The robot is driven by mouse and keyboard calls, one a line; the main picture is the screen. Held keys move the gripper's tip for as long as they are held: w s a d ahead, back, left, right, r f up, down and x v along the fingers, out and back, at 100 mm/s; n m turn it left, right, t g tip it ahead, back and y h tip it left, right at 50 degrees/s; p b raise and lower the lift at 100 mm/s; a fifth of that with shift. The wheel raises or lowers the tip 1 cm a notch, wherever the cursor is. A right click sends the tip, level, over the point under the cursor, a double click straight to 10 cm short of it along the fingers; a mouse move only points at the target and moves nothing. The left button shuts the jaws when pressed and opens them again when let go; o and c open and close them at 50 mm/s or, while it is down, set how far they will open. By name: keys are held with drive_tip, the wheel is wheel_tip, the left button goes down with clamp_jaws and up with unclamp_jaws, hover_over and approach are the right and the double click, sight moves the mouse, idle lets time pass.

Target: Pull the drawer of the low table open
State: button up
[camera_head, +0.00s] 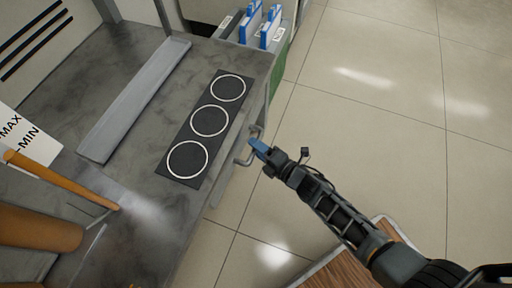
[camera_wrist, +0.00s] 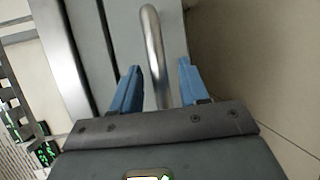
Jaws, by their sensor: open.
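The low grey table (camera_head: 238,57) fills the left half of the head view. A bent metal bar handle (camera_head: 240,160) sticks out from its right side, and it also shows in the wrist view (camera_wrist: 153,42). The grey front panel (camera_wrist: 122,22) behind the handle belongs to the drawer; I cannot tell whether it stands flush. My gripper (camera_head: 259,146) is at the handle, with its blue fingers open. In the wrist view the handle runs between the two fingers (camera_wrist: 160,70), with gaps to both visible. Its lower end is hidden by the gripper body.
On the table top lie a black strip with three white rings (camera_head: 209,121) and a long grey channel (camera_head: 135,98). Bins with blue-and-white items (camera_head: 262,25) stand beyond the far end. A wood-topped surface (camera_head: 350,262) is at the bottom. The tiled floor (camera_head: 390,100) is clear on the right.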

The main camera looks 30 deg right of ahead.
drive_tip(key=shift+w+a+f, duration=0.1)
drive_tip(key=shift+w, duration=0.4)
clamp_jaws()
idle(0.3)
